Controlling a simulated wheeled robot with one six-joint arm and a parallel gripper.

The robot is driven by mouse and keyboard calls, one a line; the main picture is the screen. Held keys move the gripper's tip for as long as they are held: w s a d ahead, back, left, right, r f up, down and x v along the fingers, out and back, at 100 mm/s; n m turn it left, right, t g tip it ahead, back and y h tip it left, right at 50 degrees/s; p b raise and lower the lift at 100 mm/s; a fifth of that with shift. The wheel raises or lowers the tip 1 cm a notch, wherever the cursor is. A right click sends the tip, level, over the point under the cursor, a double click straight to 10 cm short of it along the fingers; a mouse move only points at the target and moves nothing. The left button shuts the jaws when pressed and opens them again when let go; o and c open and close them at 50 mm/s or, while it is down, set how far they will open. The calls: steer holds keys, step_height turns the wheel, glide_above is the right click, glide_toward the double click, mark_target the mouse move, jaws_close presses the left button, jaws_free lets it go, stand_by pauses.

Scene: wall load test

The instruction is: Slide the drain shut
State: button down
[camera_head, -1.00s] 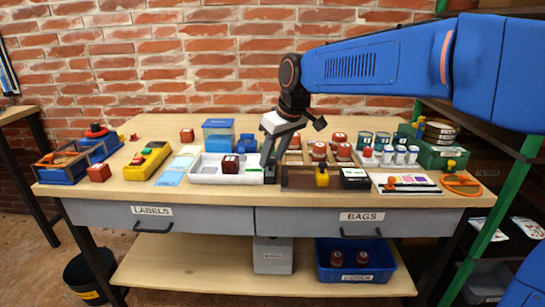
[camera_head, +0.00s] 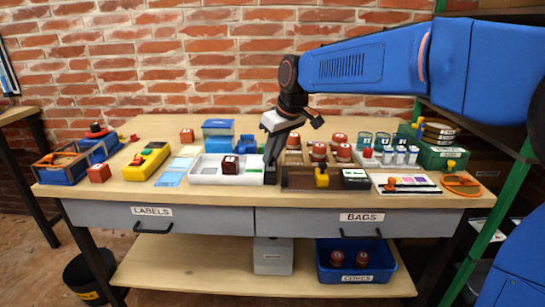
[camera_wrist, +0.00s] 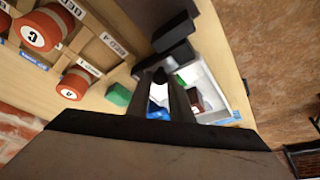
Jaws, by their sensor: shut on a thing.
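A white tray (camera_head: 205,172) stands near the middle of the table, with a dark red block (camera_head: 230,165) in it. A dark drain piece (camera_head: 270,176) stands at the tray's right end. My gripper (camera_head: 269,160) reaches down to this end from above. In the wrist view my gripper (camera_wrist: 161,84) is shut on a small dark knob (camera_wrist: 160,74) beside dark blocks (camera_wrist: 174,52) and the tray (camera_wrist: 208,90). How far the drain is slid is hidden by the fingers and blocks.
A brown box (camera_head: 298,180) with a yellow part (camera_head: 322,178) stands close right of the gripper. Red-brown canisters (camera_head: 319,153) stand behind it. A blue-lidded container (camera_head: 218,136) is behind the tray. A yellow device (camera_head: 148,160) lies to the left.

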steer(key=shift+w+r, duration=0.1)
steer(key=shift+w, duration=0.75)
steer(key=c, duration=1.6)
jaws_free()
steer(key=v, duration=1.7)
steer(key=shift+s+d, duration=0.1)
steer(key=shift+d, duration=0.05)
